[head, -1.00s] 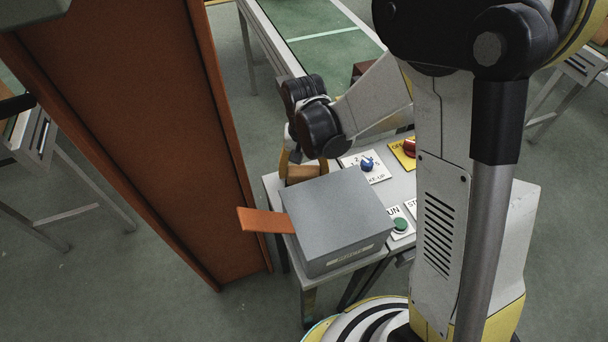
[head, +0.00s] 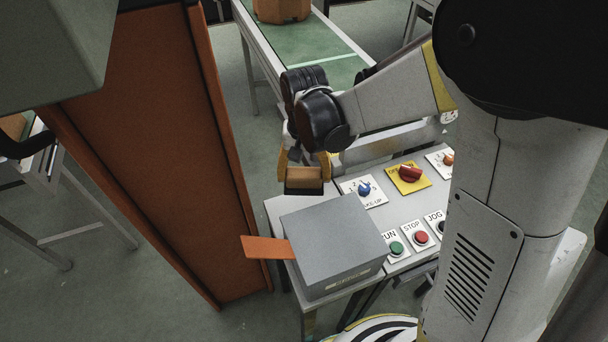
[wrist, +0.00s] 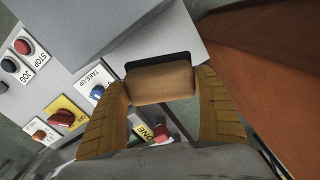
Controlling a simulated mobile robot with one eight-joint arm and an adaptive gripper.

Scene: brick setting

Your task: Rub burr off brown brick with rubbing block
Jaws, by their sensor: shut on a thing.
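A tan block with a dark face, which looks like the rubbing block (head: 304,176), is between the fingers of my gripper (head: 304,168). My gripper is shut on it and holds it above the panel's far left corner, behind the grey box. In the wrist view the block (wrist: 160,82) sits between two ochre fingers, with its dark face toward the grey box. An orange-brown object (head: 282,8) stands on the green conveyor at the top edge, partly cut off; I cannot tell whether it is the brown brick. No burr can be made out.
The grey box (head: 335,235) with an orange tab (head: 267,247) stands at the front of the control panel (head: 385,212), which carries several knobs and buttons. A tall rust-brown panel (head: 150,150) rises close on the left. The green conveyor (head: 318,48) runs behind.

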